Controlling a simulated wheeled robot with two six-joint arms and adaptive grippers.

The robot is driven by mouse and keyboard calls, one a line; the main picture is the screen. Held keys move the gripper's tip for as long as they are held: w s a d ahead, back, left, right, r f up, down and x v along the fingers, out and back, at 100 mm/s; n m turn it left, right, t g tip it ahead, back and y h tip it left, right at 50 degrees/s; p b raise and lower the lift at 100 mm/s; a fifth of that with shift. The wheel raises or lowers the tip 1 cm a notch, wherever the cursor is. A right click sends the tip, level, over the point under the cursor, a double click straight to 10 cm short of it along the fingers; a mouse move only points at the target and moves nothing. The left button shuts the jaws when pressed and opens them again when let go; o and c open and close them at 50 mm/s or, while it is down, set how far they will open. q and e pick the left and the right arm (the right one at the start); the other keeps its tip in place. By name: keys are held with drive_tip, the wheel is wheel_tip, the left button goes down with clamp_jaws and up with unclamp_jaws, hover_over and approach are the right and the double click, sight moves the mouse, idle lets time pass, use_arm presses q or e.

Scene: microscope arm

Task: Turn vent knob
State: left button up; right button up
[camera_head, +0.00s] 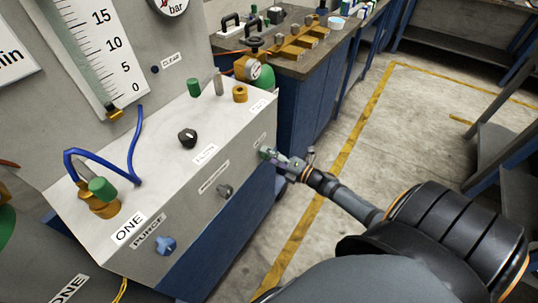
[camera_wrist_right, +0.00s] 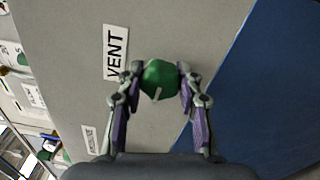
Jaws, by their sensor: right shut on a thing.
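The vent knob (camera_wrist_right: 158,80) is green with a pale pointer mark and sits on the grey front panel beside the VENT label (camera_wrist_right: 116,52) in the right wrist view. My right gripper (camera_wrist_right: 157,84) is shut on it, one finger on each side. In the head view my right gripper (camera_head: 268,155) is at the right end of the panel, and it mostly hides the knob. My left gripper is not in view.
The panel also carries a blue PURGE knob (camera_head: 166,246) and a small grey knob (camera_head: 225,191). A black knob (camera_head: 187,137) and brass fittings stand on top. A workbench (camera_head: 300,62) stands behind. The floor (camera_head: 350,160) at right is clear.

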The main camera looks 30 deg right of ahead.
drive_tip(key=shift+f, duration=0.1)
idle(0.4)
drive_tip(key=o, duration=1.2)
drive_tip(key=shift+s, duration=0.2)
drive_tip(key=v, duration=1.1)
drive_tip(key=shift+s+d, duration=0.2)
drive_tip(key=shift+s, duration=0.1)
